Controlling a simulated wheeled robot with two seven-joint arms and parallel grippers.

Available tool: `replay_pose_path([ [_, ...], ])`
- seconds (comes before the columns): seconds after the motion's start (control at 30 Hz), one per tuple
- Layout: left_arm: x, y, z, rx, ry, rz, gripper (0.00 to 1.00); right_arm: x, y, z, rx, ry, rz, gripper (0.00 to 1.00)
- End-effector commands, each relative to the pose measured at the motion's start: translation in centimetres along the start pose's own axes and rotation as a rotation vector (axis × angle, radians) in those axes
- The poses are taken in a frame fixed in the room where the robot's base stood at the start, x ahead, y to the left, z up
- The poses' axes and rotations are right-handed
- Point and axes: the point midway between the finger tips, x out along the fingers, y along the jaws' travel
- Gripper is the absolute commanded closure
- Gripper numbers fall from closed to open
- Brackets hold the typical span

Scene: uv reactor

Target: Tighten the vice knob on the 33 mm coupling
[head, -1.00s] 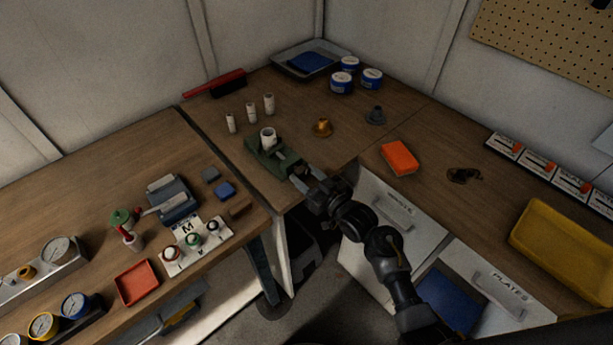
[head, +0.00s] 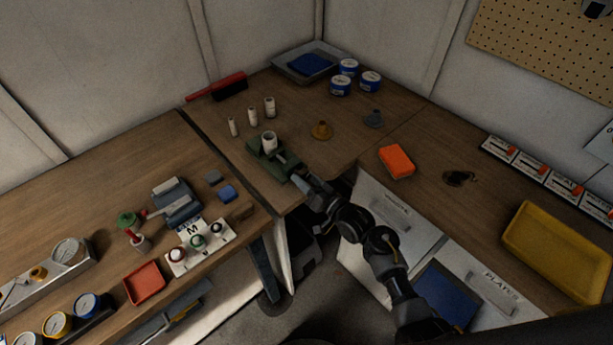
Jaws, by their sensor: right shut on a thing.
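The green vice (head: 258,154) stands on the corner bench near its front edge. A white coupling (head: 268,142) sits upright in the vice, between its jaws as far as I can see. My right gripper (head: 293,170) is at the front end of the vice and is shut on the vice knob, which the fingers mostly hide. My left gripper is not in view.
Several small white cylinders (head: 252,116) stand behind the vice. An orange block (head: 397,161) lies further right. The bench between vice and brass fitting is clear.

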Motion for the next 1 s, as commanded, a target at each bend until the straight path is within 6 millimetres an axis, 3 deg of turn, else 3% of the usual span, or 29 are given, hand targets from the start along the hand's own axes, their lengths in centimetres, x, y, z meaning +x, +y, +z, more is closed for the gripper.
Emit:
replay_pose_path([
  [0.33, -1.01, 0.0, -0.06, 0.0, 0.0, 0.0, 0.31, -0.03, -0.01, 0.05, 0.144, -0.002, 0.0, 0.76],
  [0.87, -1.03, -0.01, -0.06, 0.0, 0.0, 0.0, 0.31, -0.11, -0.02, 0.56, 0.174, -0.009, 0.0, 0.76],
  [0.9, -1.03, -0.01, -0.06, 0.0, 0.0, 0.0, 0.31, -0.11, -0.02, 0.59, 0.173, -0.01, 0.0, 0.48],
  [1.0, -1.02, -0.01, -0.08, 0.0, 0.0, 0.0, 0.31, -0.14, 0.0, 0.67, 0.173, -0.011, 0.001, 0.35],
])
